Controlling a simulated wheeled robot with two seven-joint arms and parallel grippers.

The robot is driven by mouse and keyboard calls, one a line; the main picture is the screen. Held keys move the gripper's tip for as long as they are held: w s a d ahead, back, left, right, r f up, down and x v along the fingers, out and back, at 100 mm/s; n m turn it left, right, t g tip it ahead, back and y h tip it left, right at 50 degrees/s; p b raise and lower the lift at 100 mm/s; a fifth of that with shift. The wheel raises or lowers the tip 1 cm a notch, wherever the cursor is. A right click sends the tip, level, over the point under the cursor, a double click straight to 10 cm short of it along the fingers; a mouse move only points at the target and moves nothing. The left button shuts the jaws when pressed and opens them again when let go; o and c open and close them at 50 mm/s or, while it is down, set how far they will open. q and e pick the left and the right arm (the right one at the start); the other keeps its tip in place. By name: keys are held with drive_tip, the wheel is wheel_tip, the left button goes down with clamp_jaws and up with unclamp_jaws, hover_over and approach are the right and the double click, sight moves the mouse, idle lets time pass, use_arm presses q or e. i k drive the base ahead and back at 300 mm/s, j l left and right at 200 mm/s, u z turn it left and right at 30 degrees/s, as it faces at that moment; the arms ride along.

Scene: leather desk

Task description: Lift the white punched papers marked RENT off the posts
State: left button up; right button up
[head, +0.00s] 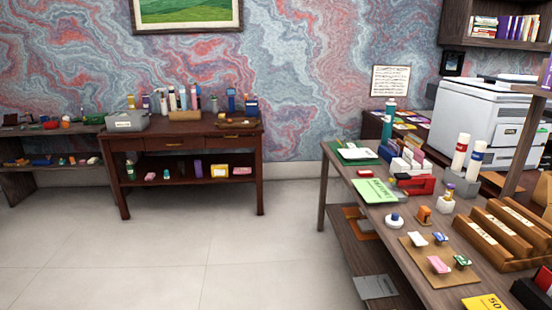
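I cannot make out the label RENT anywhere, and no posts are clear at this size. White paper (357,153) lies on a green board or folder (341,159) at the far left end of the right-hand desk (408,280). It may be the punched papers, but its print is too small to read. Neither of my grippers is in view.
The right-hand desk is crowded: a green sheet (374,191), a red device (415,185), a wooden rack (508,232), and a tan mat (415,262) with small stamps. A dark wooden table (190,143) stands at the back wall. The pale floor (230,250) between is clear.

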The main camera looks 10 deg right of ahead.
sight(352, 153)
drive_tip(key=i+z, duration=0.15)
drive_tip(key=i, duration=2.15)
drive_tip(key=j, duration=0.1)
